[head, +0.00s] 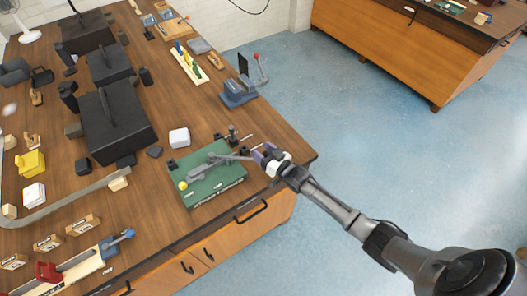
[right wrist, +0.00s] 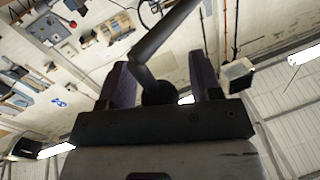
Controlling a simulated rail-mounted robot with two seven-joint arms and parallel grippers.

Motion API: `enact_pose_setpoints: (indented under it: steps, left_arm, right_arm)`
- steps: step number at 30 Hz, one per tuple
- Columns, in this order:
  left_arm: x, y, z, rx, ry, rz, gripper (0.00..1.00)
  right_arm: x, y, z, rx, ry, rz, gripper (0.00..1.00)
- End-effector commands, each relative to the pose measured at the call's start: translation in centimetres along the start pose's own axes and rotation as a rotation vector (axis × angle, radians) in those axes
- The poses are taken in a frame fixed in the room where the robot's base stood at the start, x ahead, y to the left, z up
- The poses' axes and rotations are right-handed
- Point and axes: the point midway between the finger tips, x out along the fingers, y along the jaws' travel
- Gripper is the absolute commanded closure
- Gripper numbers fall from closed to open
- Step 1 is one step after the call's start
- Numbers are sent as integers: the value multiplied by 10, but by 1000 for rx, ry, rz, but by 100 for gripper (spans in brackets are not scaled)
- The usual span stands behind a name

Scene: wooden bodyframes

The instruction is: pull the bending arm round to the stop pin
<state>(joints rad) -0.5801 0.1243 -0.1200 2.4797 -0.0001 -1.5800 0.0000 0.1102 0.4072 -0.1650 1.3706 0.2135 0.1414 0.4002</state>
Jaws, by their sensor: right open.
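The green bending board (head: 224,189) lies near the front right corner of the wooden workbench. A grey bending arm (head: 232,157) lies across it, its right end reaching toward my right gripper. A yellow ball (head: 183,185) sits at the board's left edge. My right gripper (head: 264,156) is open at the board's right side. In the right wrist view a dark bar (right wrist: 163,45) runs between the open fingers (right wrist: 160,85), its rounded end near the palm. I cannot tell whether the fingers touch it. I cannot clearly pick out the stop pin. My left gripper is out of view.
A small upright post (head: 233,132) stands behind the board. A white block (head: 179,138) and black boxes (head: 117,128) stand to the left. A blue vise-like tool (head: 239,92) is at the bench's right edge. Blue floor lies clear to the right.

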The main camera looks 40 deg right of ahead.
Motion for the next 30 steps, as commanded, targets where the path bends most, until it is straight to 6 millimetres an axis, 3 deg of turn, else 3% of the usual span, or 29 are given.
enact_pose_setpoints:
  steps: [2,19,26,30]
  left_arm:
    - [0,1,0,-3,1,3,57]
    - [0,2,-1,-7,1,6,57]
    - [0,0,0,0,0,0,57]
    - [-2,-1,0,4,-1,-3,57]
  right_arm:
    - [0,0,0,0,0,0,46]
    - [0,0,0,0,0,0,100]
    - [-2,2,0,-1,-1,-1,100]
    - [-14,15,-3,-4,-5,-9,100]
